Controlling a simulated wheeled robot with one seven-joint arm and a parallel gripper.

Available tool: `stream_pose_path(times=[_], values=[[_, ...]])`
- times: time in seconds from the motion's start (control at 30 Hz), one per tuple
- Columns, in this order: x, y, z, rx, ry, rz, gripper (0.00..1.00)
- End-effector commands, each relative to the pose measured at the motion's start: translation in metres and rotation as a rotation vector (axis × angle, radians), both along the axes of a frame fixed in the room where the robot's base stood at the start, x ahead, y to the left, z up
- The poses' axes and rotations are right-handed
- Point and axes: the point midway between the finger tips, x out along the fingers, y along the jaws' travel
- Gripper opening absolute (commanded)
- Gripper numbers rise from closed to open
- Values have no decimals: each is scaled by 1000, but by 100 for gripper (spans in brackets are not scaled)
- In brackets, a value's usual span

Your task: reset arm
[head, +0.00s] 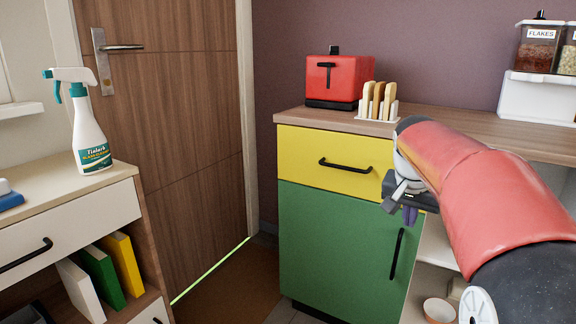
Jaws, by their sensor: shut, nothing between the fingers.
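My gripper (410,215) is at the end of my red and black arm, which reaches in from the right edge. It points down in front of the right side of the yellow drawer and the top of the green cabinet door. Its purple fingertips are together, with nothing seen between them. The arm hides part of the counter and the shelves on the right.
A red toaster (334,78) and a toast rack (377,102) stand on the wooden counter (300,114). The yellow drawer (310,156) and green cabinet door (325,240) are shut. A spray bottle (88,135) stands on the left dresser. Brown floor shows between.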

Motion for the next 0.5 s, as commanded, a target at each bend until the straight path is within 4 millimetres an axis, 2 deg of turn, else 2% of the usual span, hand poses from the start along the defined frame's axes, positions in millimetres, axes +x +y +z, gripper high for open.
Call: stream_pose_path(times=[0.03, 0.2, 0.4, 0.5], values=[[-18, 17, 11, -3, -8, 49, 0], [-90, 72, 17, -14, -31, 258, 0], [-175, 119, -5, -25, -67, 492, 0], [-206, 133, -21, -29, -82, 581, 0]])
